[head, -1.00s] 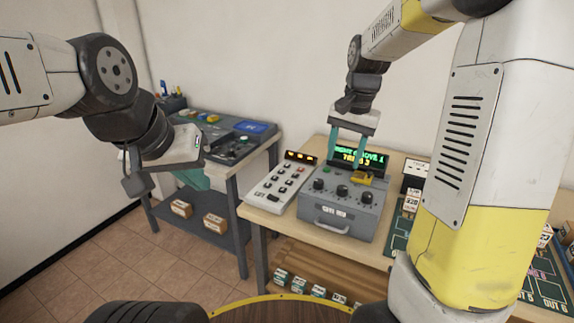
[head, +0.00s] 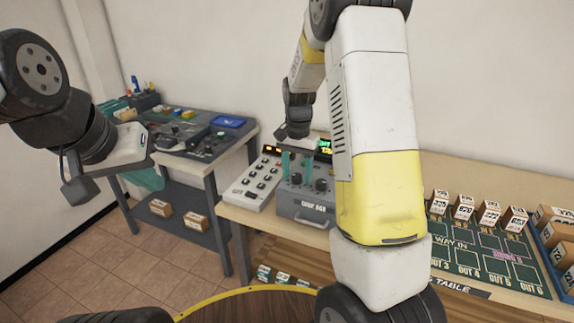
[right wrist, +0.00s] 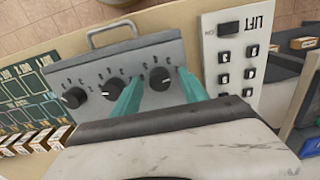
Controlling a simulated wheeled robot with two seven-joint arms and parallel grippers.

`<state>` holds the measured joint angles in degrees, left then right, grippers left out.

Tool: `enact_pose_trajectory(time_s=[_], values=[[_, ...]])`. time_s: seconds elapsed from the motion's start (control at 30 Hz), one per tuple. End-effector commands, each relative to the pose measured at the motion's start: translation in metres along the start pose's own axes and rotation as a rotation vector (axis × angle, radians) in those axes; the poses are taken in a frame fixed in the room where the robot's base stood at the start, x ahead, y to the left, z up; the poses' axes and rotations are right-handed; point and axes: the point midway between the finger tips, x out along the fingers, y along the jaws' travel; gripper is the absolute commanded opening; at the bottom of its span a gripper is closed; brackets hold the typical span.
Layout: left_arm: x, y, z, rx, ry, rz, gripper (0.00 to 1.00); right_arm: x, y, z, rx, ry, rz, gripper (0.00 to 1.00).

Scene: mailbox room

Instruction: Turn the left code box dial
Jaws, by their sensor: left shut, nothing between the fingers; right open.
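The grey code box (head: 300,204) stands on the wooden table. Its left dial (head: 296,179) is a black knob; in the right wrist view the box is upside down and this dial (right wrist: 160,79) is the rightmost. The middle dial (head: 321,184) shows beside it; my right arm hides the third in the head view, but the wrist view shows it (right wrist: 73,97). My right gripper (head: 296,168) is open, its teal fingers on either side of the left dial, apart from it in the wrist view. My left gripper (head: 152,180) is shut and empty, away from the box.
A white LIFT keypad (head: 252,183) stands close left of the code box. A grey console table (head: 185,140) is further left. Right of my arm lie a green sorting mat (head: 480,262) and several small boxes (head: 463,207).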

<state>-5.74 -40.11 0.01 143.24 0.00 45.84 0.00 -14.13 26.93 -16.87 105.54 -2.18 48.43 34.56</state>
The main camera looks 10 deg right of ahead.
Motion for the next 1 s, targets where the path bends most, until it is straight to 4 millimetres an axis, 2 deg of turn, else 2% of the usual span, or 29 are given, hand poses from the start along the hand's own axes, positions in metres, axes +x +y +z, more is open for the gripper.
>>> enact_pose_trajectory(time_s=[0.23,0.27,0.5,0.77,1.0], values=[[0.0000,0.0000,0.0000,0.000,0.000,0.000,0.00,0.0011,-0.0002,0.0000,-0.001,0.000,-0.001,0.52],[0.0000,0.0000,0.0000,0.000,0.000,0.000,0.00,0.0011,-0.0002,0.0000,-0.001,0.000,-0.001,0.48],[0.0000,0.0000,0.0000,0.000,0.000,0.000,0.00,0.0008,-0.0002,0.0000,-0.001,0.000,-0.001,0.01],[0.0000,0.0000,0.0000,0.000,0.000,0.000,0.00,0.0006,-0.0003,0.0000,-0.016,0.000,-0.001,0.00],[0.0000,0.0000,0.0000,0.000,0.000,0.000,0.00,0.0004,-0.0001,-0.0001,-0.116,0.000,-0.001,0.00]])
